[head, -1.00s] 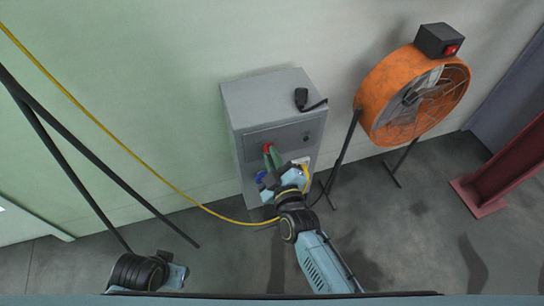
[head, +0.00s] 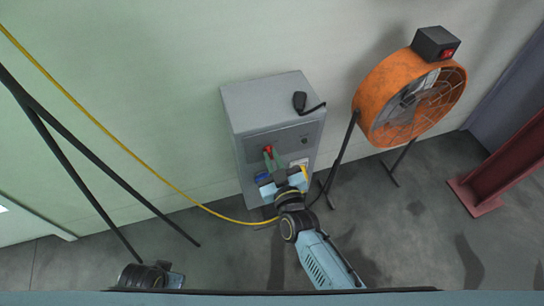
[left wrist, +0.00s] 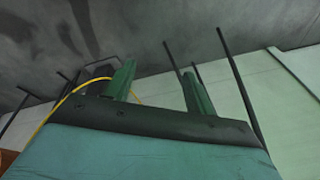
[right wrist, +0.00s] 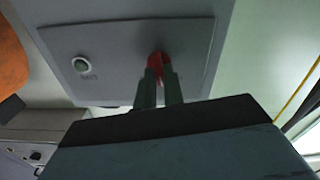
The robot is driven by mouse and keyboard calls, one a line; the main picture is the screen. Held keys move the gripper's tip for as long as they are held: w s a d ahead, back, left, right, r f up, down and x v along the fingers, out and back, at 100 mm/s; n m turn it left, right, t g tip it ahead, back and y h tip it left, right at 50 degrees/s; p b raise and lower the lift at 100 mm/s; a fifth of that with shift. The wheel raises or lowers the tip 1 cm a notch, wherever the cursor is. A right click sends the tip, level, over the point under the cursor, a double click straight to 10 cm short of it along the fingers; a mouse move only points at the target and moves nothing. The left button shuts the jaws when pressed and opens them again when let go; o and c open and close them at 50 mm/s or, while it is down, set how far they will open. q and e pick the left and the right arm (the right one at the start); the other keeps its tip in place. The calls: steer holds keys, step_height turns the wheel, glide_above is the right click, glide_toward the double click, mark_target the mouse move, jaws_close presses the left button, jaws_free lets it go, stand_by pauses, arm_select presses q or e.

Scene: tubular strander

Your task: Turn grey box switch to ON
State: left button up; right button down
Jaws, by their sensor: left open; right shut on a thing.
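The grey box (head: 240,120) stands against the wall in the head view. Its front panel carries a red switch (head: 268,149), which also shows in the right wrist view (right wrist: 155,60), beside a round button (right wrist: 81,65). My right gripper (head: 273,158) is at the panel, its green fingers (right wrist: 160,80) shut on the red switch. The fingers cover part of the switch, and its label is too small to read. My left gripper (left wrist: 158,85) is open and empty, away from the box; in the head view only part of the left arm shows at the bottom left.
An orange fan (head: 375,115) with a small black switch box (head: 435,43) stands to the right of the grey box. A black handset (head: 300,101) lies on the box top. A yellow cable (head: 120,142) hangs at the left. A red steel beam (head: 490,180) is at far right.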

steer(key=m, duration=0.3)
steer(key=shift+d+m, duration=0.1)
steer(key=shift+m, duration=0.2)
steer(key=m, duration=0.6)
steer(key=shift+d+f+m, duration=0.1)
steer(key=shift+f+m, duration=0.05)
steer(key=shift+m, duration=0.25)
arm_select(q)
steer(key=shift+a, duration=0.1)
arm_select(e)
steer(key=shift+m, duration=0.3)
arm_select(q)
steer(key=shift+s+f, duration=0.1)
steer(key=shift+s, duration=0.15)
